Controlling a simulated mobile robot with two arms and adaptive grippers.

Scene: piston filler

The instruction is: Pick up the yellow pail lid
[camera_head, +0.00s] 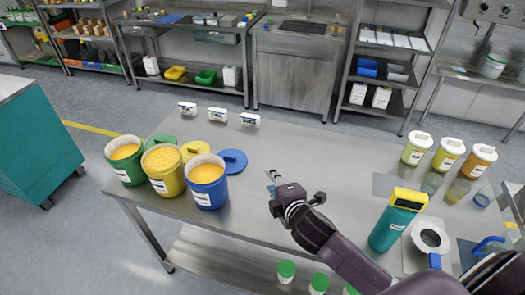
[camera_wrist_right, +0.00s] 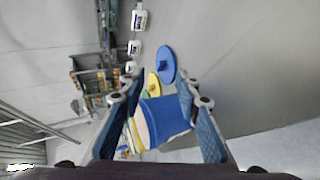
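The yellow pail lid (camera_head: 195,149) lies on the steel table (camera_head: 300,164) behind the pails, between the green lid (camera_head: 164,139) and the blue lid (camera_head: 233,161). The yellow lid also shows in the right wrist view (camera_wrist_right: 152,86), partly hidden behind the blue pail. My right gripper (camera_head: 272,180) is above the table, to the right of the blue lid and apart from the yellow lid. In the right wrist view its fingers (camera_wrist_right: 160,90) are spread, with nothing gripped. My left gripper is not in view.
Filled green (camera_head: 126,160), yellow (camera_head: 165,172) and blue (camera_head: 207,182) pails stand at the table's left end. Three small white boxes (camera_head: 218,115) line the back edge. The table's middle is mostly clear.

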